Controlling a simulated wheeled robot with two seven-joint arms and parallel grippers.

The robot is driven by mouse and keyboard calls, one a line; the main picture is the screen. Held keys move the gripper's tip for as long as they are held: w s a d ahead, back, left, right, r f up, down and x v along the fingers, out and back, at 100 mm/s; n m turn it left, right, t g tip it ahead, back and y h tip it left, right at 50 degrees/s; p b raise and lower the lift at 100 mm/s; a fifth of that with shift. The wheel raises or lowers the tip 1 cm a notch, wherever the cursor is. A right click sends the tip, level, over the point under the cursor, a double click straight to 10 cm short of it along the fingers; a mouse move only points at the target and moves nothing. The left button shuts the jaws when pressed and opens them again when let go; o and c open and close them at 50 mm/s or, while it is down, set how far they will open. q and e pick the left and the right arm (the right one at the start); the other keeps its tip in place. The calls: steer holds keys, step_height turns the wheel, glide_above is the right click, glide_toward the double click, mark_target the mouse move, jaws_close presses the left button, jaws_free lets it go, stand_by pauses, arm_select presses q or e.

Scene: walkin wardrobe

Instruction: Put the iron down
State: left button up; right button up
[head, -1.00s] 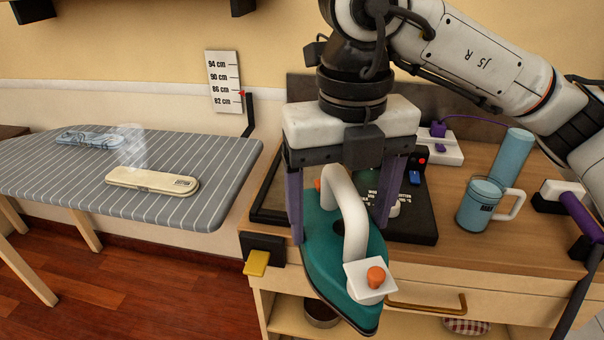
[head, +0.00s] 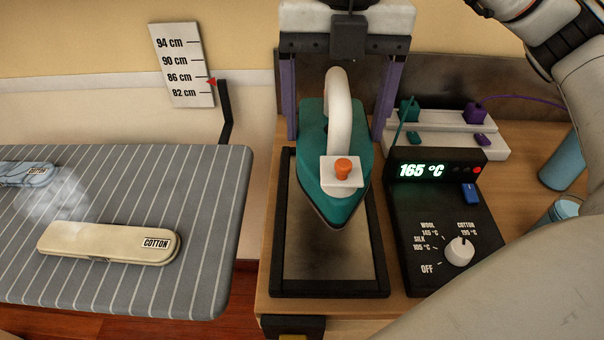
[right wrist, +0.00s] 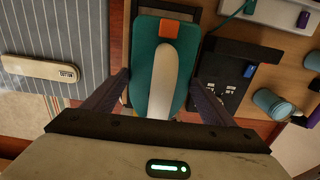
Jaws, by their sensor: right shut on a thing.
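The iron (head: 314,150) has a teal body, a white arched handle and an orange knob at its near end. My right gripper (head: 336,135) has one purple finger on each side of it and is shut on it. In the right wrist view the iron (right wrist: 148,60) sits between the fingers. It is over the far part of a black-framed metal plate (head: 310,262) on the wooden cabinet top. I cannot tell whether its underside touches the plate. My left gripper is not in view.
A control box (head: 440,215) reading 165 °C stands right of the plate, with a white socket strip (head: 445,130) behind. Blue cups (head: 562,165) are at the right. The striped ironing board (head: 205,200) at left holds a cream folded cloth (head: 100,242), with steam above.

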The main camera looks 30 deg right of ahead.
steer(key=shift+w+f, duration=0.2)
steer(key=shift+w, duration=0.05)
steer(key=f, duration=0.4)
steer(key=shift+s+f, duration=0.2)
steer(key=shift+f, duration=0.2)
steer(key=shift+w+f, duration=0.1)
steer(key=shift+f, duration=2.15)
steer(key=shift+f+b, duration=0.15)
steer(key=shift+b, duration=0.15)
steer(key=o, duration=1.3)
steer(key=shift+c, duration=0.2)
step_height(320, 180, up, 12)
steer(key=shift+r+p, duration=0.1)
steer(key=shift+p, duration=0.45)
